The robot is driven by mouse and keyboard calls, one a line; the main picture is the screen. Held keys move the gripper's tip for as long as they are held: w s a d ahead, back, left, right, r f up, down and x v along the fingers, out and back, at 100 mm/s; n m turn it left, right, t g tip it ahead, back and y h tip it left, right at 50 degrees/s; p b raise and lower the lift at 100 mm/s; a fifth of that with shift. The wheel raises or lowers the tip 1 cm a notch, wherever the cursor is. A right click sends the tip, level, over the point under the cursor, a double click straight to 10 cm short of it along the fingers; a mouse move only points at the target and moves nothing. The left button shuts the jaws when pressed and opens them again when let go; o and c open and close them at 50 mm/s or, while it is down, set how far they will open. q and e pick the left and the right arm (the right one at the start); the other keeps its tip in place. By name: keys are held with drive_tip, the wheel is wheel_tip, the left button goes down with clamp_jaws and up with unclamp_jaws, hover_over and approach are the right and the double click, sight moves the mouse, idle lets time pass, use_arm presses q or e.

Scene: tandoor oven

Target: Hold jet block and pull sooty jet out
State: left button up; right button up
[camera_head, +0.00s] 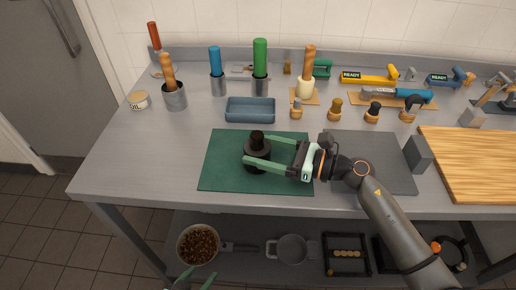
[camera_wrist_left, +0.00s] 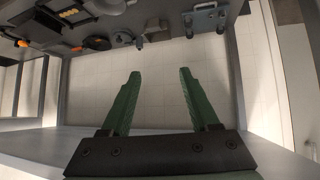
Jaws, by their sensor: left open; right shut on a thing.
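A dark round block (camera_head: 256,154), which looks like the jet block, stands upright on the green mat (camera_head: 220,177). A black knob-like piece (camera_head: 257,137), probably the sooty jet, sticks up from its top. My right gripper (camera_head: 249,150) reaches in from the right and is shut on the block, one finger on its far side and one on its near side. The fingers hide part of it. My left gripper (camera_head: 195,277) is low at the bottom edge, in front of the table. In the left wrist view its two green fingers (camera_wrist_left: 160,78) are spread and empty.
A blue tray (camera_head: 250,118) and several small brushes stand behind the mat. A grey mat (camera_head: 398,178) and wooden board (camera_head: 480,165) lie to the right. The lower shelf holds a bowl (camera_head: 198,245) and pans. The tabletop left of the green mat is clear.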

use_arm(q)
drive_tip(key=w+d+r+m+t+h, duration=0.3)
drive_tip(key=w+d+r+m+h, duration=0.65)
drive_tip(key=d+r+m, duration=0.3)
drive_tip(key=s+d+r+m+g+h, duration=0.1)
drive_tip(key=s+d+r+m+g, duration=0.15)
drive_tip(key=s+m+g, duration=0.7)
drive_tip(key=s+d+r+m+g+h, duration=0.15)
drive_tip(key=s+d+m+g, duration=0.25)
drive_tip(key=s+m+g, duration=0.55)
drive_tip(key=w+d+r+m+g, duration=0.35)
drive_tip(key=r+m, duration=0.35)
drive_tip(key=m, duration=0.3)
drive_tip(key=w+d+r+m+t+h, duration=0.1)
drive_tip(key=w+r+m+t, duration=0.1)
drive_tip(key=w+r+m, duration=0.55)
drive_tip(key=w+d+r+m+t, duration=0.15)
drive_tip(key=w+r+m, duration=0.3)
drive_tip(key=r, duration=0.65)
use_arm(e)
drive_tip(key=shift+f, duration=0.1)
use_arm(q)
drive_tip(key=n+t+y, duration=0.8)
drive_tip(key=y, duration=0.5)
hover_over(257, 134)
drive_tip(key=s+a, duration=0.1)
drive_tip(key=a, duration=0.1)
wheel_tip(257, 134, down, 3)
drive_tip(key=shift+x, duration=4.05)
